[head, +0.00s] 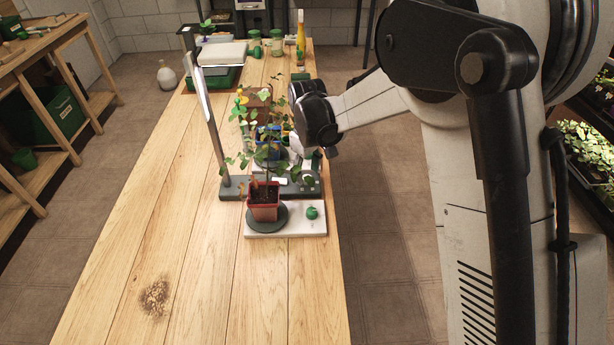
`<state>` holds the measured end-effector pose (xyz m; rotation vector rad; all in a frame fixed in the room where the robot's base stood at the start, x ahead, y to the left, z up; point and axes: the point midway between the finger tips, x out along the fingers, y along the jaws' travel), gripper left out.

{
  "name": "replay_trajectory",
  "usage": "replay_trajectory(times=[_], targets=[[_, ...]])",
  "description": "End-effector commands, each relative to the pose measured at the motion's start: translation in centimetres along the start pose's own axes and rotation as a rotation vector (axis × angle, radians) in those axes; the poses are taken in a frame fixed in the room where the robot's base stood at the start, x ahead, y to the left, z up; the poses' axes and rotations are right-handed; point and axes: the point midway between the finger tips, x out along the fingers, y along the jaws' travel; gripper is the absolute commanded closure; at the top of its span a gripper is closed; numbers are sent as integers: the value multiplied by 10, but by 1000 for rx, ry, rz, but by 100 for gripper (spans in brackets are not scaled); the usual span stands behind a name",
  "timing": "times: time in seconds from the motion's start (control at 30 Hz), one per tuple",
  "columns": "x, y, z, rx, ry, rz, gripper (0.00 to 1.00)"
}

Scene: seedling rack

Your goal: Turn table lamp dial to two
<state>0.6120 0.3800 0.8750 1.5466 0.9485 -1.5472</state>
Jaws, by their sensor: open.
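The table lamp has a grey post (213,135) rising from a dark grey base (232,190) on the wooden bench, with a long light head angled at the top. A small white label shows on the base. I cannot make out the dial or its setting; leaves and my gripper cover much of that area. My gripper (306,163) is open, above the right part of the lamp base, behind the seedling's leaves. Its fingertips are small and partly hidden, and I cannot tell whether they touch anything.
A red-brown pot (264,211) with a leafy seedling stands on a round dark plate on a white board (285,233), with a green knob (312,212) at its right.

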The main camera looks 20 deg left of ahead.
Motion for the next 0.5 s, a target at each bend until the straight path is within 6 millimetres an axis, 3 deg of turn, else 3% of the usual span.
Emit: replay_trajectory(times=[0.2,0.5], targets=[[20,0,0,0,0,0,56],[23,0,0,0,0,0,56]])
